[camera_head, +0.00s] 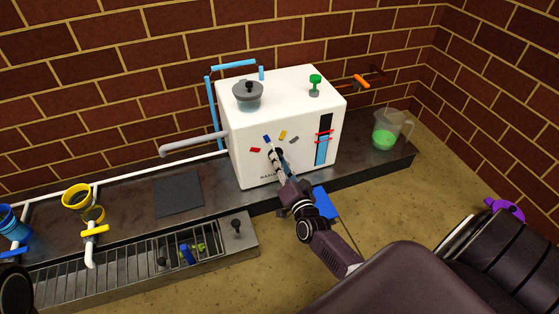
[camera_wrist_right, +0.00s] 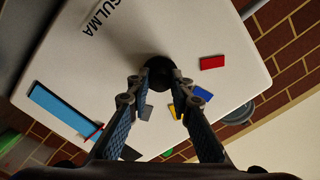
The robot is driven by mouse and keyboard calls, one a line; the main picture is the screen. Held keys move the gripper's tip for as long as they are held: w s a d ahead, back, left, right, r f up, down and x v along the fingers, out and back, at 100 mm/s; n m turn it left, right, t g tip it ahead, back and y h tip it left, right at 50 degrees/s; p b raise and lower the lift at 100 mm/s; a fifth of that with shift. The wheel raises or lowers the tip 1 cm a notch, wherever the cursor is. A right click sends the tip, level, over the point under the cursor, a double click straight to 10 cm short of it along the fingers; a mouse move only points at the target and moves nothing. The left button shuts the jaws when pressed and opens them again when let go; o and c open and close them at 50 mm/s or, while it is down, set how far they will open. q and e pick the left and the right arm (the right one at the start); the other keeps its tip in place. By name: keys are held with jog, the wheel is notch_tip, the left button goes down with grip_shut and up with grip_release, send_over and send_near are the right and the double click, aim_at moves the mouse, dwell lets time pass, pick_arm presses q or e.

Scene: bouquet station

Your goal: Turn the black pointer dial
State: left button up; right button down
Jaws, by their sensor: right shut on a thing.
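The black pointer dial (camera_wrist_right: 158,73) is on the front face of the white machine (camera_head: 240,125). Around it are red (camera_head: 255,149), blue (camera_head: 267,138), yellow (camera_head: 282,135) and grey (camera_head: 294,140) marks. My right gripper (camera_head: 278,158) reaches to the front face and covers most of the dial in the head view. In the right wrist view, its fingertips (camera_wrist_right: 161,76) are closed on the dial from both sides. The pointer's direction cannot be made out. My left gripper is not in view.
A gauge with a blue column (camera_head: 321,150) is right of the dial. A jug of green liquid (camera_head: 387,133) stands on the counter at right. A grey spout (camera_head: 190,145) sticks out left. A lidded pot (camera_head: 248,98) and a green knob (camera_head: 315,83) are on top.

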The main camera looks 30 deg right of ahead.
jog(key=m, duration=0.6)
jog(key=shift+m, duration=0.3)
dwell(0.4)
jog(key=c, duration=1.7)
grip_release()
jog(key=shift+c, duration=0.2)
jog(key=shift+s, duration=0.1)
jog(key=v, duration=1.1)
jog(key=shift+s, duration=0.4)
jog(key=shift+a, duration=0.15)
